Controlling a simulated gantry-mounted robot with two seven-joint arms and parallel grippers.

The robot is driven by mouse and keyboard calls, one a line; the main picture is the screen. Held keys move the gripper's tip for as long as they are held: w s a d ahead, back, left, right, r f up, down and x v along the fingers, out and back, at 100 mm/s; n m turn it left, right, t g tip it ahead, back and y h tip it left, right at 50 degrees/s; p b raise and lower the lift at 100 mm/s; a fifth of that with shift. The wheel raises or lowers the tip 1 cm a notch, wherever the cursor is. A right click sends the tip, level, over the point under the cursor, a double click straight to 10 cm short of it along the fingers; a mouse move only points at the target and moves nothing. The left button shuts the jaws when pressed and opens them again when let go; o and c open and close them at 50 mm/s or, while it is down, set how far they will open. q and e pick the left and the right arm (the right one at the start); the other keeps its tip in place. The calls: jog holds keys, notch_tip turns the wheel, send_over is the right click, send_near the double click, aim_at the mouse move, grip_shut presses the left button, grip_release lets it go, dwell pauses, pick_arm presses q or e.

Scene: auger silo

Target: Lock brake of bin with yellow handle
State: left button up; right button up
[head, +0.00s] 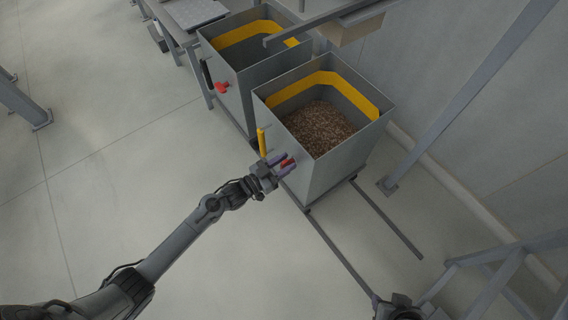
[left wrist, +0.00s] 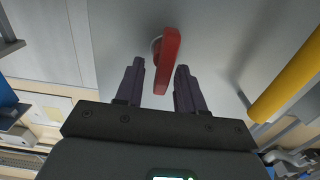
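The near bin (head: 345,160) is a grey metal box with a yellow band inside, holding brown granules. Its yellow handle (head: 262,142) stands upright at its left corner and also shows in the left wrist view (left wrist: 286,77). A red brake lever (head: 287,163) is on the bin's side. In the left wrist view the red lever (left wrist: 168,60) lies between the spread fingers, with gaps visible on both sides. My left gripper (head: 279,162) is open around the lever. My right gripper is not clearly visible; only a dark part of my own body shows at the bottom of the head view.
A second grey bin (head: 243,75) with a red lever (head: 221,87) stands behind, at the upper left. Floor rails (head: 388,222) run out from under the near bin. A slanted grey post (head: 460,100) stands at right.

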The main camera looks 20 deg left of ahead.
pick_arm(q)
grip_shut()
